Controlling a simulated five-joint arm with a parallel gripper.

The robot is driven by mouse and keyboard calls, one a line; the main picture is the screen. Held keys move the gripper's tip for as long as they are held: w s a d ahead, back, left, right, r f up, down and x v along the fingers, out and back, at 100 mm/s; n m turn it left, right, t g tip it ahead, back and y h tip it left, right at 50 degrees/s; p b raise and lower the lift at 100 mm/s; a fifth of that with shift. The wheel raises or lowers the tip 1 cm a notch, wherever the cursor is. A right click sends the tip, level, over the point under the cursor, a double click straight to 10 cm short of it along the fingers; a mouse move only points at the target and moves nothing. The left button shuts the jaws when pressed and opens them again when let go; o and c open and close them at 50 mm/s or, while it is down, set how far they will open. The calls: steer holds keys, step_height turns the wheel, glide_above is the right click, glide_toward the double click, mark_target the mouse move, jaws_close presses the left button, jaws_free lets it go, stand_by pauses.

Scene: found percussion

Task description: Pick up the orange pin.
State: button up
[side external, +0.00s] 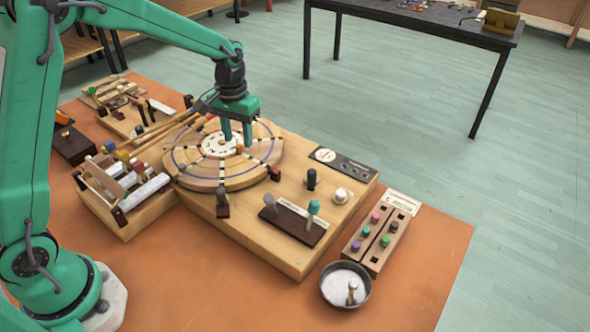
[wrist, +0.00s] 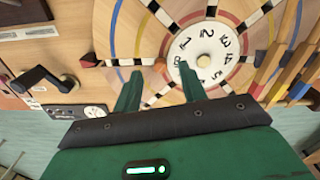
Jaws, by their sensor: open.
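A small orange pin (side external: 240,149) stands on the round wooden wheel, close to the edge of its white numbered centre dial (side external: 213,146). In the wrist view the orange pin (wrist: 160,65) shows as a small orange end just beyond the gap between my fingertips. My gripper (side external: 238,141) points down over the wheel with its two green fingers apart. The gripper also shows in the wrist view (wrist: 160,76), open, with nothing held. I cannot tell how far the fingertips are above the wheel.
The wheel (side external: 180,181) carries dark-and-white striped spokes. Dark levers and wooden blocks stand around its rim. A rack (side external: 364,246) of coloured pins and a round bowl (side external: 328,290) are at the front right. Wooden sticks (side external: 160,134) lie left of the wheel.

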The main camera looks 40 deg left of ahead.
mark_target(240, 152)
steer(key=shift+f, duration=1.3)
jaws_close()
